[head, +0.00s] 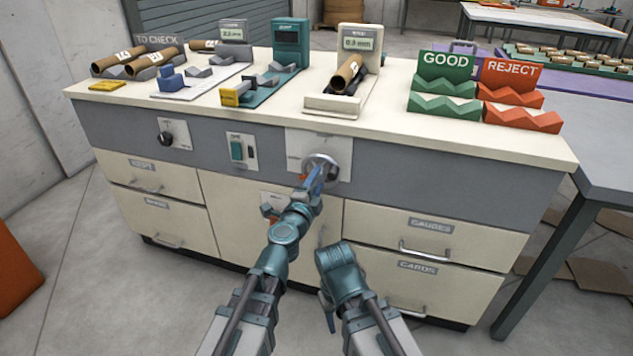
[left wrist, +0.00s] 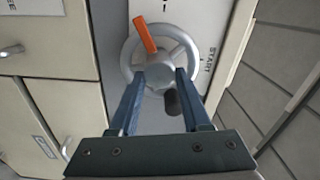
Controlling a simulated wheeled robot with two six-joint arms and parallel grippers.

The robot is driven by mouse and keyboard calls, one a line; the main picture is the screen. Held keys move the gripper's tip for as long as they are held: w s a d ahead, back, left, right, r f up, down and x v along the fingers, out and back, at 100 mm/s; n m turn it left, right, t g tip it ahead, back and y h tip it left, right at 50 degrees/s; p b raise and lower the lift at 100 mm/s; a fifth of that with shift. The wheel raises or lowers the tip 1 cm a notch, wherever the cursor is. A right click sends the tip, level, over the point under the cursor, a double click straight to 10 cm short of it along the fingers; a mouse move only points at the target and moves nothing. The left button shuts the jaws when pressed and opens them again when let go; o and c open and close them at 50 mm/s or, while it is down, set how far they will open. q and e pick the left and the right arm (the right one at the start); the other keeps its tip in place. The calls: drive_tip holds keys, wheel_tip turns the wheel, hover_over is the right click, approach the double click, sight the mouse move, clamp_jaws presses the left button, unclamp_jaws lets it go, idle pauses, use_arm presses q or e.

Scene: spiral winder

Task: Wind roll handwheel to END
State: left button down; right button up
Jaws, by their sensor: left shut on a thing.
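The roll handwheel (head: 321,164) is a grey metal wheel on a pale plate on the bench's front panel. It also shows in the left wrist view (left wrist: 184,42), with an orange marker (left wrist: 145,35) across its rim and a dark knob (left wrist: 172,103) on the near side. My left gripper (head: 315,181) is at the wheel and shut on it. In the left wrist view its two fingers (left wrist: 161,76) stand on either side of the hub; exact contact is hard to see. The word START is printed on the plate beside the rim.
Drawers with handles (head: 425,252) lie below. The benchtop (head: 390,132) holds gauges, cardboard tubes, and the GOOD (head: 445,85) and REJECT (head: 510,88) racks.

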use_arm(q)
drive_tip(key=shift+m, duration=0.8)
drive_tip(key=shift+s, duration=0.1)
drive_tip(key=shift+c, duration=1.8)
unclamp_jaws()
